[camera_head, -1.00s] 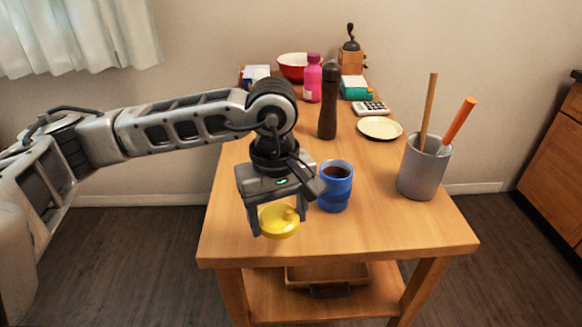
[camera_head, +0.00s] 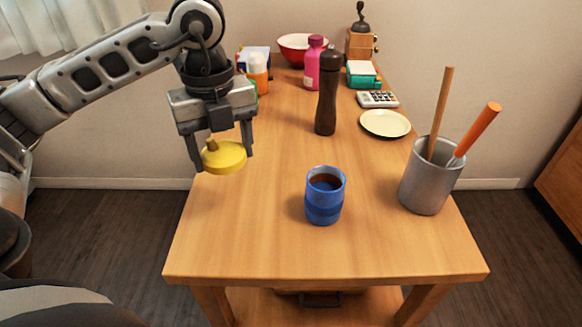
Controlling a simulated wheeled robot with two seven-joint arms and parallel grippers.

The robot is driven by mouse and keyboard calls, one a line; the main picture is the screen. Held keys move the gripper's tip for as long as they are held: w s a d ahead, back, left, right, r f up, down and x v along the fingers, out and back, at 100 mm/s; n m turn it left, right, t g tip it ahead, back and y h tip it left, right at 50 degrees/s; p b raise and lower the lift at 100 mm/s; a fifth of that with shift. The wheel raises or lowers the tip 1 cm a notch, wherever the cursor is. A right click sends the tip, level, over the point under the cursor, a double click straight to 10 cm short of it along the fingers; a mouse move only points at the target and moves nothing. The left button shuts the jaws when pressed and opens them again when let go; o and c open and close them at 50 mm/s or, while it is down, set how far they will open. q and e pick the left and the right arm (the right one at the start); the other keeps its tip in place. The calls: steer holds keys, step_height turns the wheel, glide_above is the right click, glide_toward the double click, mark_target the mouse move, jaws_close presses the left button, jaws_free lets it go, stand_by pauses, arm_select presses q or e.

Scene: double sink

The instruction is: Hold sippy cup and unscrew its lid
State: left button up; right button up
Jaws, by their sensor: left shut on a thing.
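The blue sippy cup (camera_head: 324,203) stands upright and open on the wooden table, with dark liquid inside. The yellow lid (camera_head: 226,157), with a small spout on top, is off the cup. My left gripper (camera_head: 222,160) is shut on the lid and holds it up near the table's left edge, well to the left of the cup and apart from it. My right gripper is not in view.
A grey utensil holder (camera_head: 424,186) with a wooden stick and an orange-handled tool stands at the right. Behind the cup are a dark pepper mill (camera_head: 327,100), a cream plate (camera_head: 385,123), a calculator (camera_head: 378,99), a pink bottle (camera_head: 313,65) and a red bowl (camera_head: 295,50). The table front (camera_head: 260,250) is clear.

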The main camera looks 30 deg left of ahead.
arm_select(q)
steer(key=n, duration=0.2)
steer(key=shift+w+a+r+n, duration=0.15)
steer(key=shift+a+r+n, duration=0.05)
steer(key=shift+a+n, duration=0.15)
steer(key=shift+w+n, duration=0.25)
steer(key=shift+w, duration=0.1)
steer(key=w+d+f+p, duration=0.2)
steer(key=w+f, duration=0.1)
steer(key=w, duration=0.4)
glide_above(284, 175)
steer(key=s, duration=0.1)
step_height(284, 175, down, 6)
steer(key=shift+a+r, duration=0.1)
steer(key=shift+r, duration=0.15)
steer(key=shift+w+f+p, duration=0.35)
steer(key=shift+w+f, duration=0.2)
steer(key=shift+f, duration=1.65)
